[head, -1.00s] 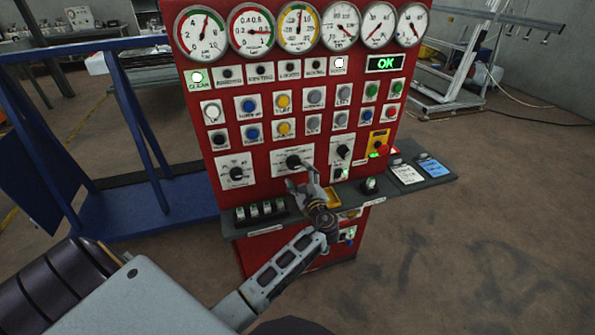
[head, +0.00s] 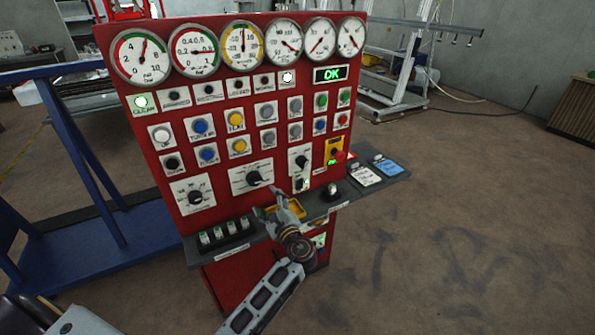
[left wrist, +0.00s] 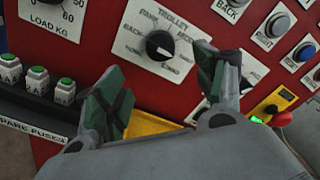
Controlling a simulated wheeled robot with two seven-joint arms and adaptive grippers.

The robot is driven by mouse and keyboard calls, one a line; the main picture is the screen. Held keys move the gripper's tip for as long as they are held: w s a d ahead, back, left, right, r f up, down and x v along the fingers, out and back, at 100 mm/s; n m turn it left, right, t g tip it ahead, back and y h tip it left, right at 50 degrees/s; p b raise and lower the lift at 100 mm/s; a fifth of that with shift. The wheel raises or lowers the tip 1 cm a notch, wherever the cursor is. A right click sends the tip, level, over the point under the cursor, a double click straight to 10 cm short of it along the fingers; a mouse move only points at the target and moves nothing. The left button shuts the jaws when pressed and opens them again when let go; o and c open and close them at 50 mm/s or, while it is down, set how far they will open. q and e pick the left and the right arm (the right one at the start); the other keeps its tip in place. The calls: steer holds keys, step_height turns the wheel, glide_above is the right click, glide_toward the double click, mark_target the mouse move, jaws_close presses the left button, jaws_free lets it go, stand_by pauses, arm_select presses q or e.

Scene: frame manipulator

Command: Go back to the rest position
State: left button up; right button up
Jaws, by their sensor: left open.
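My left gripper (head: 276,205) is in front of the lower part of the red control panel (head: 170,150), just below the middle black selector knob (head: 254,178). In the left wrist view its two green-padded fingers (left wrist: 160,95) are spread apart with nothing between them. The selector knob (left wrist: 160,45) shows beyond the fingertips, on a white plate, and appears apart from them. My right gripper is in neither view.
The panel carries dial gauges (head: 242,45), button rows and a green OK display (head: 331,74). A grey shelf (head: 345,190) juts out below. A blue frame (head: 90,240) stands at left. Floor at right (head: 480,220) is open.

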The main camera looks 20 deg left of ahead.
arm_select(q)
steer(key=shift+n, duration=0.4)
